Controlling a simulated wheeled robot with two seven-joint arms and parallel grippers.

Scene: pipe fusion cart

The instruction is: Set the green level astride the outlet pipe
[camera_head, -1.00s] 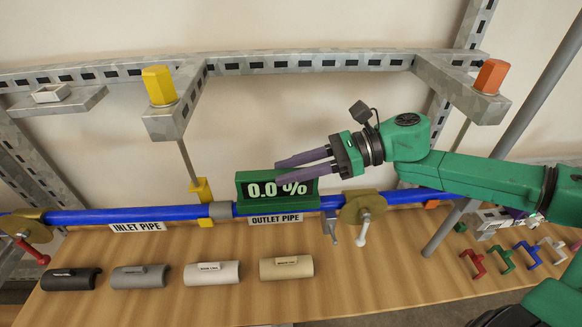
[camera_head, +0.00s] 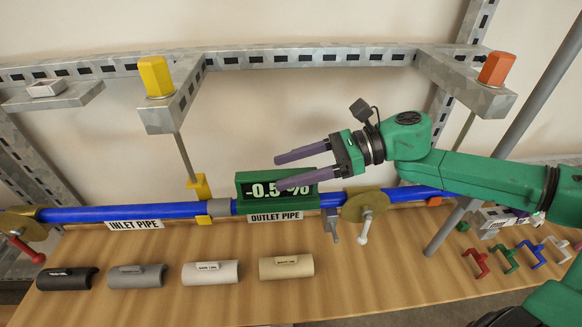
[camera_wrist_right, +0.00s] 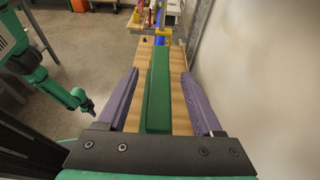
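The green level (camera_head: 262,192) sits on the blue outlet pipe (camera_head: 331,200), above the OUTLET PIPE label. Its display reads about -0.5 %, partly covered by a finger. My right gripper (camera_head: 278,173) is open at the level, one purple finger on each side. In the right wrist view the green level (camera_wrist_right: 158,92) lies between the two spread fingers (camera_wrist_right: 158,108), with gaps on both sides. How the level's underside meets the pipe is hidden. A green arm, apparently my left, shows in the right wrist view with its gripper (camera_wrist_right: 86,106) too small to read.
A brass valve flange (camera_head: 364,204) stands right of the level, a grey coupling (camera_head: 219,208) left of it. Several half-pipe shells (camera_head: 210,272) lie on the wooden bench (camera_head: 350,285). Coloured clips (camera_head: 503,259) are at right. A metal frame (camera_head: 300,58) spans above.

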